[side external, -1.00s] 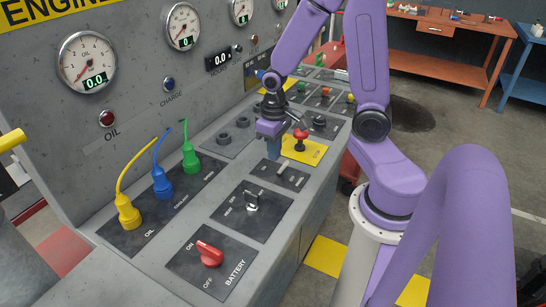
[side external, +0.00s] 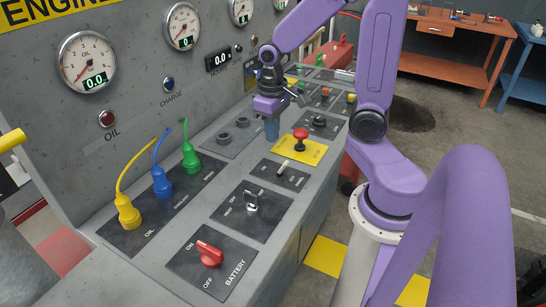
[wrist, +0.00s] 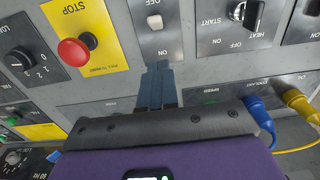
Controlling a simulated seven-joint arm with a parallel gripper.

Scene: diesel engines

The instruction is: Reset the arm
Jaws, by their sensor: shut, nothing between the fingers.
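My gripper (side external: 272,136) hangs with its fingers down above the sloping control panel (side external: 317,205), left of the yellow stop plate and clear of the surface. Its blue fingers are together and empty. In the wrist view the gripper (wrist: 158,68) points at the bare strip below a white ON/OFF toggle (wrist: 155,22). That toggle also shows in the side view (side external: 283,167), apart from the fingers. The red stop button (side external: 300,134) stands to the right of the fingers, and it is at upper left in the wrist view (wrist: 75,52).
Yellow (side external: 127,212), blue (side external: 161,183) and green (side external: 190,160) plugs with cables stand on the left of the panel. A red battery knob (side external: 208,254) and a heat/start key switch (side external: 252,202) are nearer. The upright gauge panel (side external: 130,125) rises behind. Space above the controls is open.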

